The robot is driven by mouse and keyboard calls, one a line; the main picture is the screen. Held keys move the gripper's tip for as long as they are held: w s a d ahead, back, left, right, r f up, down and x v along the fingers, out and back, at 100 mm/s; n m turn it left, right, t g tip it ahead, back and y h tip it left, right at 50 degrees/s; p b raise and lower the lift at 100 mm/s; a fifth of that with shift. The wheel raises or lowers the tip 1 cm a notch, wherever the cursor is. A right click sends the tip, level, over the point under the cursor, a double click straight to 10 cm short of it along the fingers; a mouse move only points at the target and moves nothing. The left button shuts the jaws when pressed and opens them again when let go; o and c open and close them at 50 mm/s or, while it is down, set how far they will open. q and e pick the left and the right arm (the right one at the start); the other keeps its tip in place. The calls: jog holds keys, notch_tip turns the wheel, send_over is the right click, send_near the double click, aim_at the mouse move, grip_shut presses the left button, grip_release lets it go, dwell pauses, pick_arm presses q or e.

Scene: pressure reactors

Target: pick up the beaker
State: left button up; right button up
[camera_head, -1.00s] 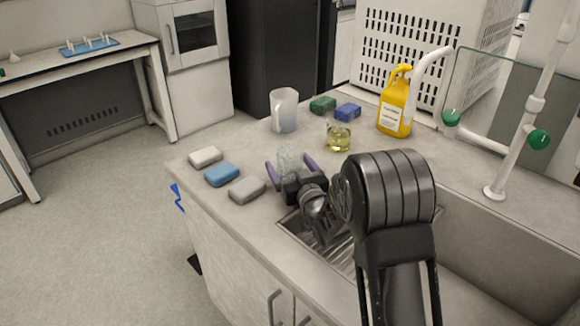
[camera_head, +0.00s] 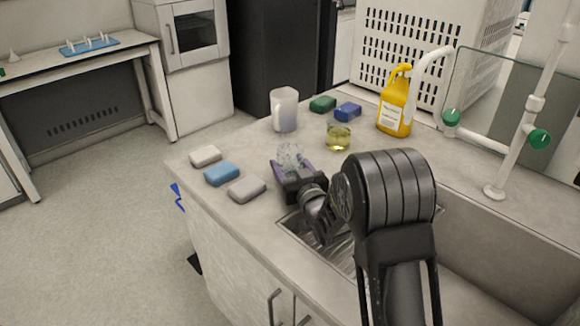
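A clear glass beaker (camera_head: 290,155) is near the front edge of the counter, between the purple fingers of my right gripper (camera_head: 291,166). The fingers are drawn in against its sides, so the gripper appears shut on it. The gripper hides its lower part, and I cannot tell whether it is off the counter. A second glass beaker with yellow liquid (camera_head: 338,138) stands apart, behind and to the right. My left gripper is not in view.
Sponges in white, blue (camera_head: 221,173) and grey lie left of the gripper. A frosted jug (camera_head: 284,110), green and blue sponges (camera_head: 348,111) and a yellow bottle (camera_head: 396,105) stand behind. The sink (camera_head: 490,255) is at right.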

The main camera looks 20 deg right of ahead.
jog(key=c, duration=0.6)
notch_tip(320, 180, up, 10)
jog(key=shift+p, duration=0.3)
dwell(0.7)
